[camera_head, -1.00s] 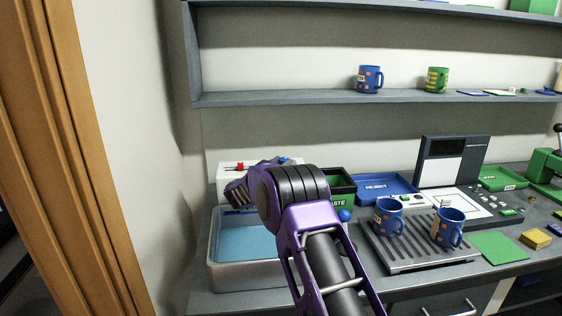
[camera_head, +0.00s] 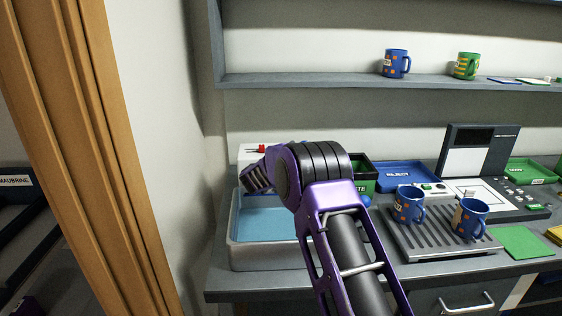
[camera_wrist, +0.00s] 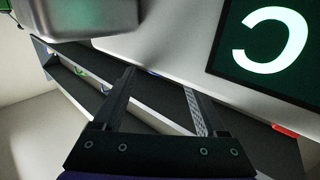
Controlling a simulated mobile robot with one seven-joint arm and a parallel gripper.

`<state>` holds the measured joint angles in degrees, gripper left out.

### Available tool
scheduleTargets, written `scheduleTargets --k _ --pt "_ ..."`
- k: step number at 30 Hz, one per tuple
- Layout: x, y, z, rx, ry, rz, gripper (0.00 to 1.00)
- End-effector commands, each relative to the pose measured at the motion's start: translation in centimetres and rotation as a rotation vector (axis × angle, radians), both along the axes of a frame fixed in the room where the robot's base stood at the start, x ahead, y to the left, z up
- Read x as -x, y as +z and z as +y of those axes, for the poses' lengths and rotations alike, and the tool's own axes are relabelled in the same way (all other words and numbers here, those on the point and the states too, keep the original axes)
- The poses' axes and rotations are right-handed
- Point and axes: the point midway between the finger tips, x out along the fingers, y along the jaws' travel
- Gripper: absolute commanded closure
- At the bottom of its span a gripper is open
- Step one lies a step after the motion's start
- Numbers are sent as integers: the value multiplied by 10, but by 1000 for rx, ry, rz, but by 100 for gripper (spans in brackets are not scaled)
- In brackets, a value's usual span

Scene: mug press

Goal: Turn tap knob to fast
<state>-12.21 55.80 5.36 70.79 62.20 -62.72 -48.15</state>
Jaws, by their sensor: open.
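A white box (camera_head: 250,156) with a small red knob (camera_head: 262,148) on top stands behind the water basin (camera_head: 234,245) in the head view. A pale surface with a dark panel (camera_wrist: 240,62) bearing a large white curved letter lies close beyond the fingers. A small red piece (camera_wrist: 287,130) shows at the lower right, apart from the fingers; I cannot tell whether it is the knob.
A grey rounded body (camera_wrist: 80,18) fills the upper left of the wrist view. Right of my arm are a blue tray (camera_head: 405,174), a ribbed drip tray (camera_head: 440,249) with two blue mugs, and a dark-screened machine (camera_head: 478,150). A wall and wooden door frame stand at left.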

Motion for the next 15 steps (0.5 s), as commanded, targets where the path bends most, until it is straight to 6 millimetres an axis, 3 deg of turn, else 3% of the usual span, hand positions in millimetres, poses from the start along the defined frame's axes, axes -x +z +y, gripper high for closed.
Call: scheduleTargets --k 15 --pt "97 0 73 2 3 1 26"
